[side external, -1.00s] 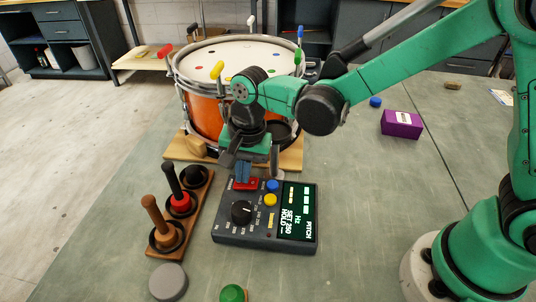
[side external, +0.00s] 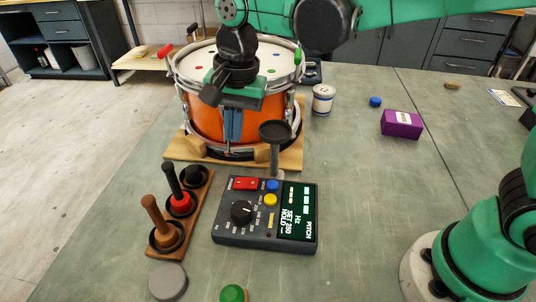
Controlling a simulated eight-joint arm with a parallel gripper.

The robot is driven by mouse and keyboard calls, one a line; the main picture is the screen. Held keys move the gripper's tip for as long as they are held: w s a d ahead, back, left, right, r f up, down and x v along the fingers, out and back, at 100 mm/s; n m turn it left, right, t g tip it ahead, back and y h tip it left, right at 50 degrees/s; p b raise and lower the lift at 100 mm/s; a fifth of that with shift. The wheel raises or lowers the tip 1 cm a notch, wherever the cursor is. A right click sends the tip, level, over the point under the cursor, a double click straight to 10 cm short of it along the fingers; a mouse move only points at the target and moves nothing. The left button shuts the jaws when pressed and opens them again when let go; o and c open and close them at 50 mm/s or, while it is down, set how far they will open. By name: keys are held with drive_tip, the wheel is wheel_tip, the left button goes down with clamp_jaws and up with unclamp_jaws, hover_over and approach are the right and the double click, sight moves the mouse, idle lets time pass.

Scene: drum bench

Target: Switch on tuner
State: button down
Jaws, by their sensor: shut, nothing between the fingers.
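The tuner (side external: 228,230) is a dark box lying flat on the bench in front of the drum (side external: 204,118). Its screen (side external: 298,211) is lit and shows PITCH, Hz, SET 250 and HOLD in light text. A red rocker switch (side external: 245,183) sits at its far left corner. A black dial (side external: 241,211), a blue button (side external: 272,186) and a yellow button (side external: 270,199) are also on its face. My gripper (side external: 232,136) points down with its blue fingers shut and empty. It is raised above and beyond the switch, in front of the drum, apart from the tuner.
A dark cup-topped stand (side external: 274,146) rises just behind the tuner. A wooden rack (side external: 186,231) with several handled pieces stands left of it. A grey disc (side external: 168,281) and green knob (side external: 233,293) lie nearer. A purple box (side external: 401,124) lies right.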

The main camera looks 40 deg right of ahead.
drive_tip(key=shift+w+a+r, duration=0.1)
drive_tip(key=shift+r, duration=1.05)
drive_tip(key=shift+w+a+r, duration=0.1)
drive_tip(key=shift+r, duration=1.05)
drive_tip(key=s+d+f+n+t, duration=0.2)
drive_tip(key=s+d+n+t, duration=0.1)
drive_tip(key=d, duration=0.4)
drive_tip(key=s+d+f+n+t+h, duration=0.1)
drive_tip(key=s+d+f+n+t, duration=0.1)
drive_tip(key=s+d+n, duration=0.3)
drive_tip(key=d+n+t, duration=0.1)
drive_tip(key=d, duration=0.2)
drive_tip(key=shift+s+f, duration=0.2)
drive_tip(key=shift+f, duration=0.15)
